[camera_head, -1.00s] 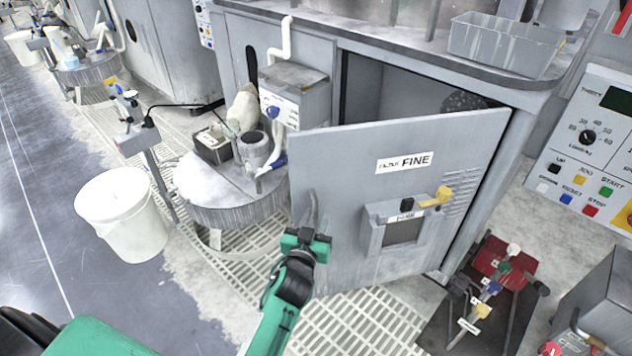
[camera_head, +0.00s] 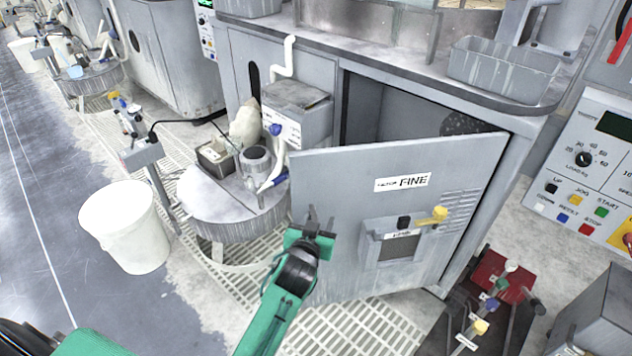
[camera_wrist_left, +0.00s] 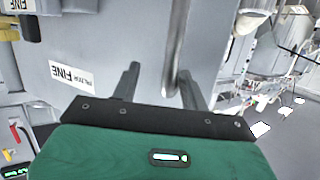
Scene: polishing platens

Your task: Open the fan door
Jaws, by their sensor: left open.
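The grey fan door (camera_head: 345,215), labelled FINE, stands partly open in the head view, with a dark gap between it and the cabinet (camera_head: 480,200). A yellow knob (camera_head: 440,213) and a framed box (camera_head: 395,245) are on its face. My left gripper (camera_head: 321,217) is open in front of the door's lower left part. In the left wrist view the open fingers (camera_wrist_left: 158,85) point at the door's face (camera_wrist_left: 120,25). A curved metal bar (camera_wrist_left: 178,50), which looks like a handle, shows between the fingers; contact cannot be told. My right gripper is not in view.
A round grey table (camera_head: 235,215) with pots stands left of the door, and a white bucket (camera_head: 125,230) stands further left. A red stand (camera_head: 500,278) sits at the lower right. A control panel (camera_head: 590,170) is at the right edge. Floor grating lies below the door.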

